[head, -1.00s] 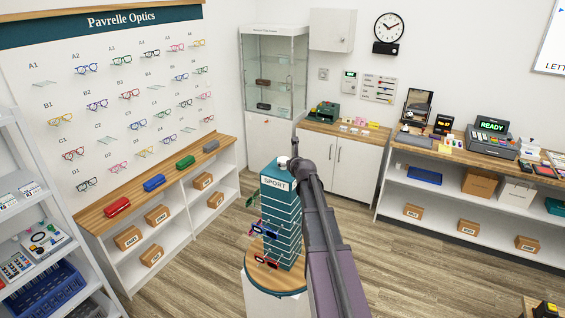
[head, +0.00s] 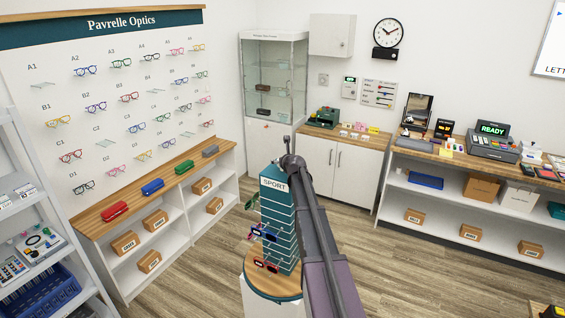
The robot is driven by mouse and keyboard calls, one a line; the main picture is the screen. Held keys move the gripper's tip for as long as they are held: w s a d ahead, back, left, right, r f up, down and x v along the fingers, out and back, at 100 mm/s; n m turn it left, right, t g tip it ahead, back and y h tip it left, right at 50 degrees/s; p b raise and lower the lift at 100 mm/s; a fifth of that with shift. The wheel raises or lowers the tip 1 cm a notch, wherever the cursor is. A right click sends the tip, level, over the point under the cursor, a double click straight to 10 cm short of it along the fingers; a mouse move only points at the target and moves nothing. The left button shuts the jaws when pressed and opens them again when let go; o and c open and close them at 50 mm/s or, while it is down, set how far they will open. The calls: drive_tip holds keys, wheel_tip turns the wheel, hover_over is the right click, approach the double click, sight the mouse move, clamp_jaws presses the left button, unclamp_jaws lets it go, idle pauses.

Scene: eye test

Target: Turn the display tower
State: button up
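The display tower (head: 279,218) is a teal column with a "SPORT" label near its top. It stands upright on a round wooden base (head: 262,284) on a white pedestal. Dark green glasses (head: 252,201), blue glasses (head: 263,234) and red glasses (head: 266,265) hang on its left side. My arm reaches up from the bottom and hides the tower's right side. My gripper (head: 289,162) is at the arm's far end, by the tower's top. Its fingers are too small and hidden to tell whether they are open or touch the tower.
A wall display of glasses (head: 130,100) and a low wooden-topped shelf (head: 88,222) stand left. A glass cabinet (head: 273,80) and white cupboard (head: 330,165) are behind. A counter (head: 400,150) with a register (head: 492,140) is right. Open floor (head: 415,260) lies right of the tower.

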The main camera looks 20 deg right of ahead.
drive_tip(key=c, duration=1.2)
drive_tip(key=shift+a, duration=0.1)
drive_tip(key=shift+c, duration=0.2)
drive_tip(key=shift+a, duration=0.1)
